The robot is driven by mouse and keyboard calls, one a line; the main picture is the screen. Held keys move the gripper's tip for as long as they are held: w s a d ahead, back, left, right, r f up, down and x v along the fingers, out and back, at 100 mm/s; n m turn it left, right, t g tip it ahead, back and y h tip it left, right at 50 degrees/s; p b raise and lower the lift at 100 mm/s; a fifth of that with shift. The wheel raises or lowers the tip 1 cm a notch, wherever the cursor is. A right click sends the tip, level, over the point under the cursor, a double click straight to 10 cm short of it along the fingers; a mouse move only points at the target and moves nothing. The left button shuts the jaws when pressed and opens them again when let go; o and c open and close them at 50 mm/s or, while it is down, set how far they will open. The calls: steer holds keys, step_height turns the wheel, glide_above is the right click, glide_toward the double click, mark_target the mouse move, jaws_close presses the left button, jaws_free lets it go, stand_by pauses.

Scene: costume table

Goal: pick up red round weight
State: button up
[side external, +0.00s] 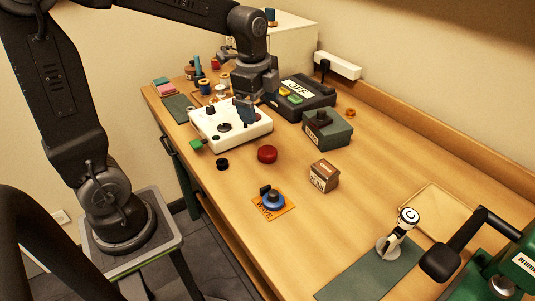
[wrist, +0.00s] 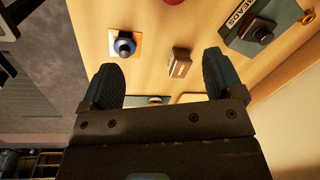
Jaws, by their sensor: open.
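The red round weight (side external: 267,154) lies on the wooden table in front of the white box, a little right of the small black round piece (side external: 222,164). In the wrist view only a sliver of the red weight (wrist: 173,2) shows at the top edge. My gripper (side external: 246,115) is above the white box, up and left of the weight and apart from it. In the wrist view my gripper (wrist: 161,75) has its two fingers wide apart with nothing held between them.
A white box (side external: 215,134) with dark knobs stands below my gripper. A green-grey box (side external: 328,130), a brown block (side external: 324,176) and a blue knob (side external: 273,201) on an orange card stand around the weight.

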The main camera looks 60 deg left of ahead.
mark_target(268, 150)
steer(key=w+a+f+m, duration=0.1)
steer(key=f, duration=0.5)
steer(key=w+a+f+m+g, duration=0.1)
steer(key=w+f+m, duration=0.1)
steer(key=f, duration=0.4)
steer(key=w+a+f+m, duration=0.1)
steer(key=f, duration=0.5)
steer(key=shift+w+f+m, duration=0.1)
steer(key=shift+w+m, duration=0.05)
steer(key=shift+m, duration=0.15)
steer(key=c, duration=1.2)
